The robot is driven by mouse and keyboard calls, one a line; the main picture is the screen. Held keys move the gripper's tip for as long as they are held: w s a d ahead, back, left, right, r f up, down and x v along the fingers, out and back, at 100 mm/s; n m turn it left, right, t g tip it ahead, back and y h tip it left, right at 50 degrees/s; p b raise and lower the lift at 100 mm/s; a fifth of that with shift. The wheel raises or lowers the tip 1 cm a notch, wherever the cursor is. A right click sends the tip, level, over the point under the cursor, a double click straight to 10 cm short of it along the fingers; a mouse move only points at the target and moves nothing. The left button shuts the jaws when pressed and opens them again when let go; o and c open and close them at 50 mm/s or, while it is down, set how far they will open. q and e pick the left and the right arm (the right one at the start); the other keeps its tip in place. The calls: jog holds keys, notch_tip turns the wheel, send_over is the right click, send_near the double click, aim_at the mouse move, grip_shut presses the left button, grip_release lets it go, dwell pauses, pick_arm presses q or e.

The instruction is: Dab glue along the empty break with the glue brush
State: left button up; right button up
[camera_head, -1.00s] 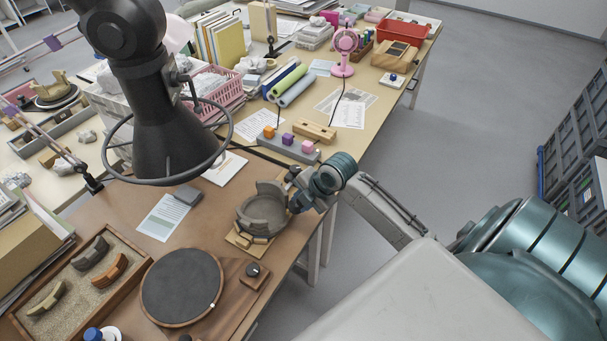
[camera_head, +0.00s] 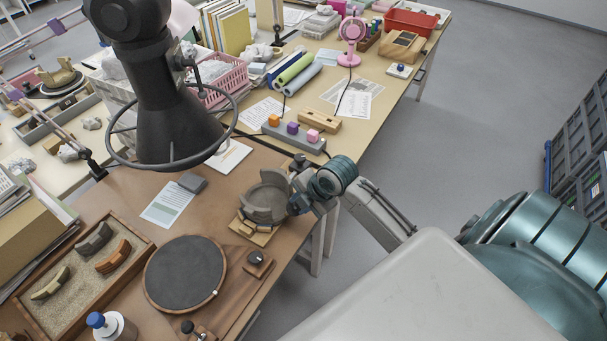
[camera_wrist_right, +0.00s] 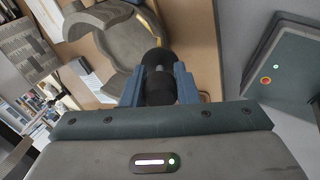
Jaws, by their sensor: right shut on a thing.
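The broken grey-brown pot (camera_head: 265,200) stands on a small wooden stand (camera_head: 250,232) at the table's right edge. It also shows in the right wrist view (camera_wrist_right: 125,45), its wall curving beyond the fingers. My right gripper (camera_head: 299,195) is close beside the pot's right side. In the wrist view its blue fingers (camera_wrist_right: 159,88) are shut on a dark round-ended thing (camera_wrist_right: 158,72), likely the glue brush handle. The bristles cannot be made out. Loose curved sherds (camera_head: 93,242) lie in a sand tray (camera_head: 75,297) at lower left. My left gripper is out of view.
A dark round turntable (camera_head: 186,272) lies in front of the pot. A blue-capped bottle (camera_head: 110,326) stands at the lower left. A black lamp (camera_head: 165,120) hangs over the table's left part. A grey block with coloured cubes (camera_head: 293,135) is behind the pot.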

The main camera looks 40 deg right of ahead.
jog(key=shift+s+a+r+p, duration=0.1)
jog(key=shift+a+r+p, duration=0.15)
jog(key=shift+a, duration=0.35)
jog(key=shift+s+a+r+p, duration=0.1)
jog(key=shift+a+p, duration=0.15)
jog(key=shift+a, duration=0.35)
notch_tip(320, 180, up, 8)
jog(key=s+p, duration=0.1)
jog(key=p, duration=0.7)
jog(key=shift+s+d+p, duration=0.35)
jog(key=shift+d+p, duration=0.05)
jog(key=shift+d, duration=0.05)
jog(key=shift+r, duration=0.15)
